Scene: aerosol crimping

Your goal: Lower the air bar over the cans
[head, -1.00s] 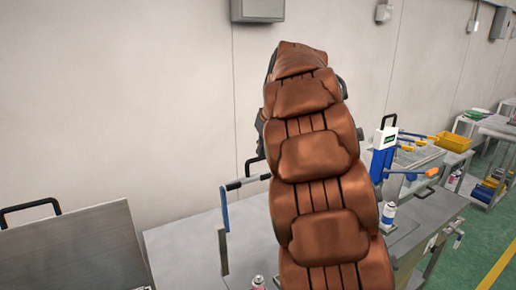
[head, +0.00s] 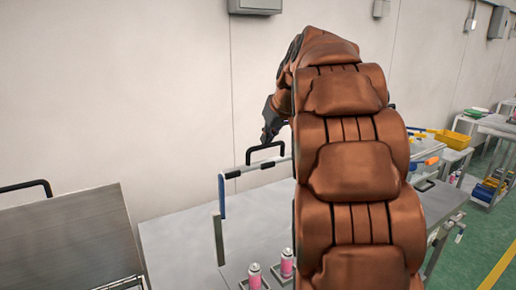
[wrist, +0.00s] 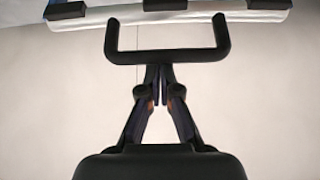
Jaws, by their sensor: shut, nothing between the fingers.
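The air bar (head: 240,172) is a grey tube with blue end pieces, raised above the grey bench, with a black U-shaped handle (head: 266,148) on top. My arm hides its right end. Two pink cans (head: 254,277) stand on the bench below it. My gripper (head: 267,138) is dark and points down just above the handle. In the wrist view, my gripper's fingertips (wrist: 159,72) meet with nothing between them, at the crosspiece of the handle (wrist: 180,56). The bar (wrist: 215,10) runs along the top edge there. I cannot tell whether the fingers touch the handle.
A grey metal box with a black handle (head: 75,240) stands at the left. The grey bench top (head: 185,235) between is bare. A plain wall (head: 120,90) closes the back.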

